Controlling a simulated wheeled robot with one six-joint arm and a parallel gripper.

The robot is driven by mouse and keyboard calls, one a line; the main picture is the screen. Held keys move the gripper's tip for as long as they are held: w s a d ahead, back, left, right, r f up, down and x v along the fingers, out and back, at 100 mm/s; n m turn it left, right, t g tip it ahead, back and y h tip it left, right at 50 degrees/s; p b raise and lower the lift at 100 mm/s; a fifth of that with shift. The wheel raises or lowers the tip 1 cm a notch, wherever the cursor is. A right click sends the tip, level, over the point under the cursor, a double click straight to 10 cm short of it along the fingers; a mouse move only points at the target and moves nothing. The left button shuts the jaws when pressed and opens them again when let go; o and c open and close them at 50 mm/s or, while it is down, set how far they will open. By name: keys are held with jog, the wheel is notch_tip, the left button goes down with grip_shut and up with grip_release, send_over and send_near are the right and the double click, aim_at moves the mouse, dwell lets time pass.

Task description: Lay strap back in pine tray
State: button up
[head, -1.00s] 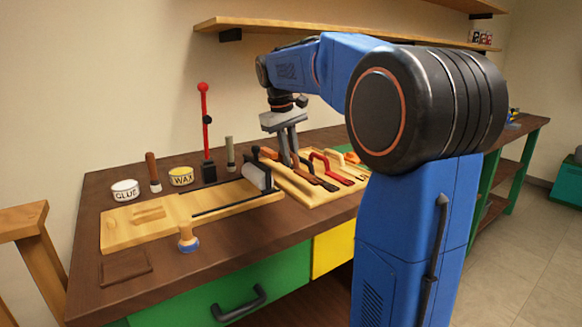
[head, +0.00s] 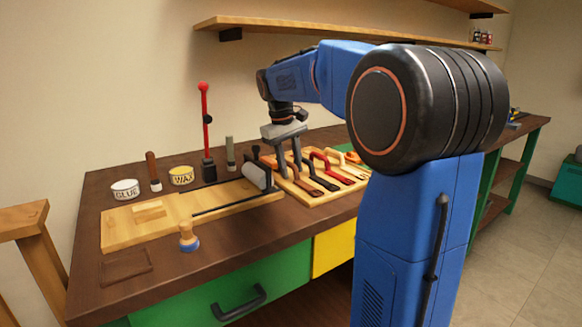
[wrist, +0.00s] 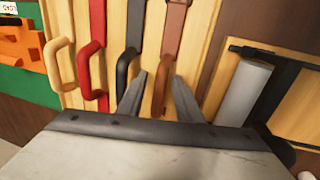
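My gripper (head: 289,172) is open over the pine tray (head: 326,195), fingers pointing down. In the wrist view, its fingers (wrist: 159,78) stand apart on either side of the brown strap (wrist: 174,35), with gaps visible. The brown strap (head: 307,188) lies in the tray, its looped end between the fingers. Beside it in the wrist view lie a black strap (wrist: 133,25), a red strap (wrist: 98,25) and a tan one (wrist: 57,45), roughly parallel. Bare pine (wrist: 198,40) of the tray shows beside the brown strap.
A light wooden board (head: 125,235) with a grey roller (head: 257,176) lies left of the tray. A glue tin (head: 125,190), a wax tin (head: 181,175) and a red-topped lever (head: 205,115) stand behind it. A wall shelf (head: 300,30) runs above.

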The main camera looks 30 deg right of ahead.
notch_tip(320, 180, up, 12)
jog(key=a, duration=0.2)
jog(key=shift+a, duration=0.15)
jog(key=shift+s, duration=0.1)
dwell(0.6)
